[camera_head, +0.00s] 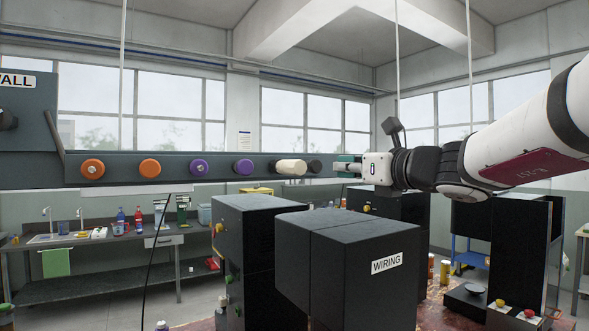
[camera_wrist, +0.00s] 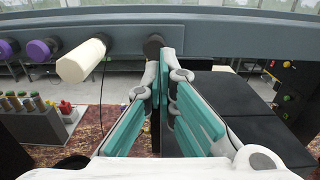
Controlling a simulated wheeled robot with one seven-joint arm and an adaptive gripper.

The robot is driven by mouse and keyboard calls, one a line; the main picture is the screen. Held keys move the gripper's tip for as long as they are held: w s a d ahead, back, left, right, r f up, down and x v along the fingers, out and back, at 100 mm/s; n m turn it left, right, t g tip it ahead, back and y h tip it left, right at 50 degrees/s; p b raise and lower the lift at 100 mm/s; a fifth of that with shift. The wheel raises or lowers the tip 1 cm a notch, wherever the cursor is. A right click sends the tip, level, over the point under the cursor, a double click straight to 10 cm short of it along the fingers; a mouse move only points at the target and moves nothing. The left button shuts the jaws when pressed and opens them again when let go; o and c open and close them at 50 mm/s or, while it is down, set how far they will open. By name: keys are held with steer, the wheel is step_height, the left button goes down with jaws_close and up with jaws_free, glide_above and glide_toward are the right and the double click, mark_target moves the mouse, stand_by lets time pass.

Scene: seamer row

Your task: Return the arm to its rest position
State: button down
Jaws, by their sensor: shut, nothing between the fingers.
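My arm reaches in from the right of the head view, stretched out level. My gripper (camera_head: 342,167) points left along the dark rail and is shut and empty. Its tips are close to the black knob (camera_head: 314,166) at the rail's right end; I cannot tell whether they touch. In the wrist view the teal fingers of my gripper (camera_wrist: 160,68) come together just below the black knob (camera_wrist: 153,45). The cream knob (camera_wrist: 83,60) stands to the left of the fingers, apart from them.
The dark rail (camera_head: 120,169) also bears orange knobs (camera_head: 150,168) and purple knobs (camera_head: 243,167). A black cabinet marked WIRING (camera_head: 365,262) stands below my gripper. A dark workbench (camera_head: 90,290) runs along the back left. The air above my arm looks clear, apart from thin hanging rods.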

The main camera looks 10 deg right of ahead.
steer(key=v, duration=0.8)
steer(key=s+a+f+n+g, duration=0.4)
steer(key=s+a+f+n, duration=0.1)
steer(key=s+f+n, duration=0.3)
steer(key=s+a+f+n+g, duration=0.4)
steer(key=s+a+f+n, duration=0.1)
steer(key=f+n, duration=0.45)
steer(key=s+d+f+n+g+h, duration=0.3)
steer(key=s+d+f+n+h, duration=0.3)
steer(key=s+f+n, duration=0.4)
steer(key=s+n, duration=0.1)
steer(key=n, duration=0.3)
steer(key=shift+h, duration=0.4)
